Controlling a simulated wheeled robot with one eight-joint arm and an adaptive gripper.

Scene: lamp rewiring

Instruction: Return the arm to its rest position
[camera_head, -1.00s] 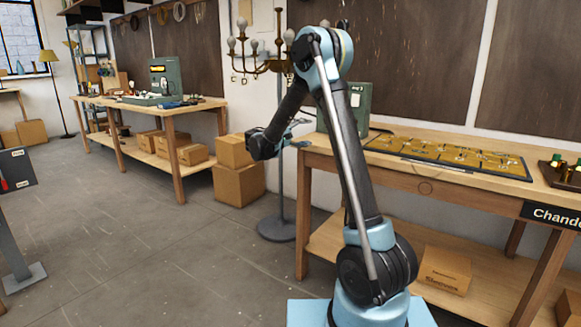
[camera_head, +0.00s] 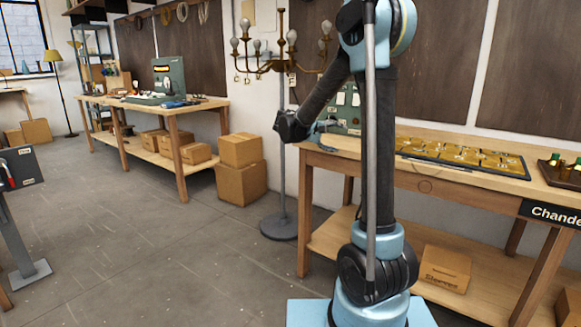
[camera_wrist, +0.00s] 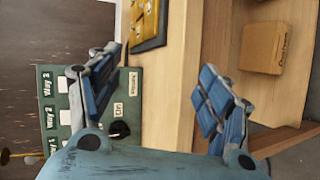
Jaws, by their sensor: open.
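My gripper (camera_head: 325,127) is in front of the left end of the chandelier workbench (camera_head: 425,182), beside the chandelier stand. In the wrist view my gripper (camera_wrist: 157,82) has its two blue-padded fingers spread wide apart with nothing between them. My arm stands upright over its blue base, with the forearm sloping down to the left. Beyond the fingers the wrist view shows the wooden bench top (camera_wrist: 175,55) and a green labelled panel (camera_wrist: 62,100). Part of that green panel (camera_head: 348,108) is hidden behind my arm in the head view.
A brass chandelier (camera_head: 281,58) with bulbs hangs on a stand with a round base (camera_head: 279,228), close to my gripper. A tray of yellow pieces (camera_head: 460,153) lies on the bench. Cardboard boxes (camera_head: 241,183) are stacked at left. The floor at left centre is clear.

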